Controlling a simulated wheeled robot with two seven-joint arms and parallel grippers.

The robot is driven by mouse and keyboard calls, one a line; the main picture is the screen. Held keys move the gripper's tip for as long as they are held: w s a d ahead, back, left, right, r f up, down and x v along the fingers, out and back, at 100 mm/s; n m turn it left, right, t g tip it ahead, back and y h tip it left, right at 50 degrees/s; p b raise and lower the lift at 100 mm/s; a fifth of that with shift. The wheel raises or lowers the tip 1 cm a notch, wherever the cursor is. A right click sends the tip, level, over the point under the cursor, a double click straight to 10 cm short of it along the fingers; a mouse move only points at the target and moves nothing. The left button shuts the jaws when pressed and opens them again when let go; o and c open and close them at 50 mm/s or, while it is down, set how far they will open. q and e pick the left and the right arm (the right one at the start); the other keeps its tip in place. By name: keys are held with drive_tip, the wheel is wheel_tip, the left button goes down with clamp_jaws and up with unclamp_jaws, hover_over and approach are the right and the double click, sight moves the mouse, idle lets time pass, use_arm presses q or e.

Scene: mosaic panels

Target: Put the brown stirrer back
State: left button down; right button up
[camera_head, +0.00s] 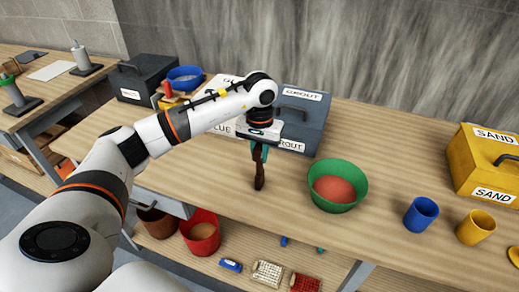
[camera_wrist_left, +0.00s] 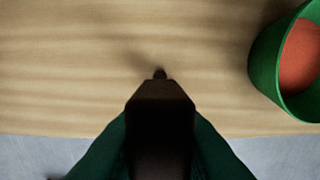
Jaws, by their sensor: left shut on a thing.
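My left gripper (camera_head: 260,153) is shut on the brown stirrer (camera_head: 260,172), which hangs upright below it over the wooden table near the front edge. In the left wrist view the dark stirrer (camera_wrist_left: 160,115) sits between the green fingers (camera_wrist_left: 160,145). Its lower tip is close to the tabletop; I cannot tell whether it touches. A green bowl (camera_head: 353,170) with a reddish-orange filling stands to the right of the stirrer, apart from it. The bowl also shows at the right of the left wrist view (camera_wrist_left: 268,62). My right gripper is not in view.
A grey-blue grout box (camera_head: 312,113) stands behind the gripper. A blue cup (camera_head: 420,215), a yellow cup (camera_head: 475,228) and a yellow sand box (camera_head: 478,165) stand to the right. A dark box (camera_head: 145,80) and blue bowl (camera_head: 185,78) are at back left. Table left of the stirrer looks clear.

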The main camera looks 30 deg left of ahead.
use_arm(q)
drive_tip(key=shift+f, duration=0.15)
drive_tip(key=c, duration=1.3)
unclamp_jaws()
drive_tip(key=shift+c, duration=0.2)
drive_tip(key=shift+o, duration=0.2)
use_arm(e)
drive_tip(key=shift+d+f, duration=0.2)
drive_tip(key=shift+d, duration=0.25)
use_arm(q)
wheel_tip(320, 180, up, 12)
drive_tip(key=b, duration=0.2)
drive_tip(key=shift+f+b, duration=0.2)
drive_tip(key=shift+b, duration=0.15)
drive_tip(key=shift+r, duration=0.4)
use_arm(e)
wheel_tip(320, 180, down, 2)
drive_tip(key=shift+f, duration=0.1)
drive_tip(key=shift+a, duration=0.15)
